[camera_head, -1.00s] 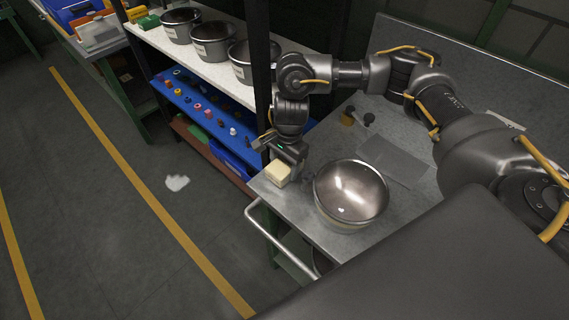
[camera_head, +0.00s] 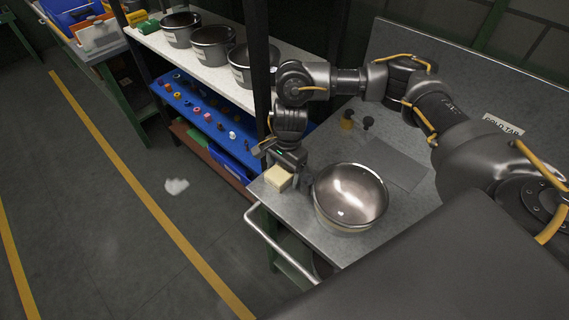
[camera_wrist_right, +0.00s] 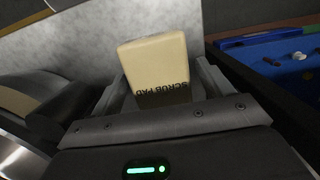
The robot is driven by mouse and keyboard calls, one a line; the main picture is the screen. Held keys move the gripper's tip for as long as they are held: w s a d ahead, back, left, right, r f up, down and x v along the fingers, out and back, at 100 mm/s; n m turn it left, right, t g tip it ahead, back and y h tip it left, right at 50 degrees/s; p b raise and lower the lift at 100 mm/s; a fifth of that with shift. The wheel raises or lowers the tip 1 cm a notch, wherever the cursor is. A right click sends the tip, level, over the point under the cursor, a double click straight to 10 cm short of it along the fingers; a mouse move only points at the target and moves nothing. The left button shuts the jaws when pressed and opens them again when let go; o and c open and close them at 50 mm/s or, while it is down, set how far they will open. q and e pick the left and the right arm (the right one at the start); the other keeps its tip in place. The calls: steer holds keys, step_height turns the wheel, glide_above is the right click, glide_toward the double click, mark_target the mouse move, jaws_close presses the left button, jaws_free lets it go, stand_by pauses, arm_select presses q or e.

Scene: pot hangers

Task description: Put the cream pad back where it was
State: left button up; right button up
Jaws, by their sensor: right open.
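The cream pad (camera_head: 278,179) is a small block at the near left corner of the grey metal table (camera_head: 300,215). In the right wrist view the pad (camera_wrist_right: 157,62) shows dark "SCRUB PAD" lettering. My right gripper (camera_head: 287,172) points down at the pad. In the right wrist view my right gripper (camera_wrist_right: 163,82) is open, with a finger on either side of the pad. I cannot tell whether either finger touches it. The pad's underside is hidden. My left gripper is not in view.
A shiny metal bowl (camera_head: 350,193) stands just right of the pad. A rail (camera_head: 280,246) runs along the table's edge. A shelf with pots (camera_head: 213,43) and a blue tray (camera_head: 205,108) stands left.

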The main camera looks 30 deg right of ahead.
step_height(320, 180, up, 12)
steer(key=d+b, duration=0.1)
steer(key=shift+w+d+b, duration=0.2)
steer(key=shift+w+b, duration=0.05)
steer(key=shift+b, duration=0.1)
steer(key=shift+r, duration=0.1)
stand_by(0.3)
